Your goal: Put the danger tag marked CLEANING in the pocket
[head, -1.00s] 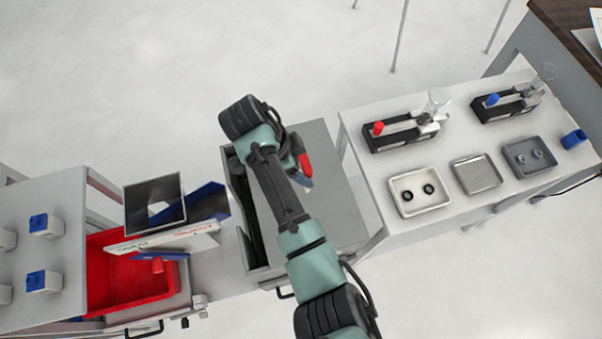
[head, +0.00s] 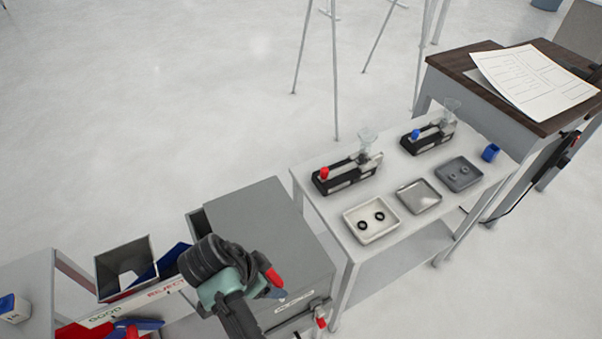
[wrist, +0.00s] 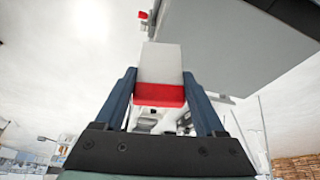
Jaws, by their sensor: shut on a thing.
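My gripper (head: 272,285) is low in the head view, in front of the grey cabinet (head: 262,225). It is shut on a tag, whose red part (head: 273,276) shows between the fingers. In the wrist view, my gripper (wrist: 160,78) holds the tag (wrist: 162,62) upright between its two blue fingers. The tag is white with a red band at the gripper end. No lettering on it can be read, so I cannot tell whether it says CLEANING. I cannot make out the pocket in either view.
A small red thing (head: 321,319) hangs at the cabinet's front right, near a white label (head: 294,302). A white table (head: 385,265) with trays and two black devices stands right. Bins with a GOOD and REJECT sign (head: 135,304) are left. A dark-topped desk (head: 462,62) is far right.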

